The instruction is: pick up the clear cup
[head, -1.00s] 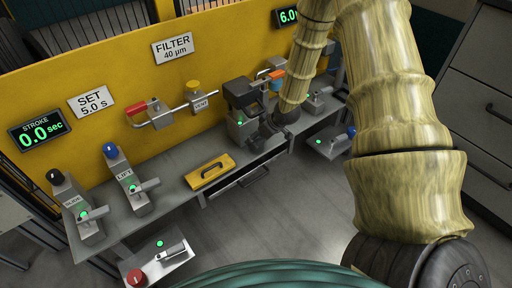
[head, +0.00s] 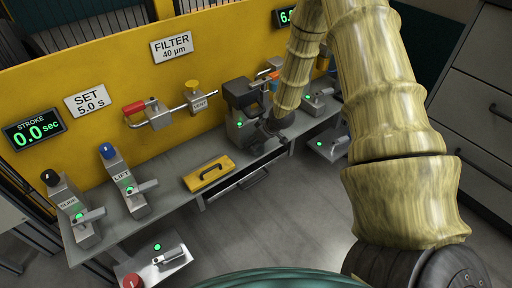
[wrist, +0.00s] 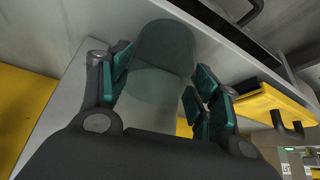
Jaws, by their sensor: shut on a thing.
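The clear cup (wrist: 160,85) is a smoky, see-through cylinder in the wrist view. It stands between the two teal finger pads of my gripper (wrist: 160,78), which is shut on it from both sides. Its far end shows against the grey bench top. In the head view my gripper (head: 270,130) is low over the bench, in front of a dark-topped grey unit. The cup cannot be made out there. Whether the cup touches the bench is unclear.
The grey bench (head: 160,215) runs along a yellow panel (head: 110,60). A yellow handled plate (head: 209,173) lies left of my gripper, above an open drawer. Levers labelled LIFT (head: 124,180) and SLIDE (head: 73,208) stand at the left. A dark block (head: 240,92) rises just behind my gripper.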

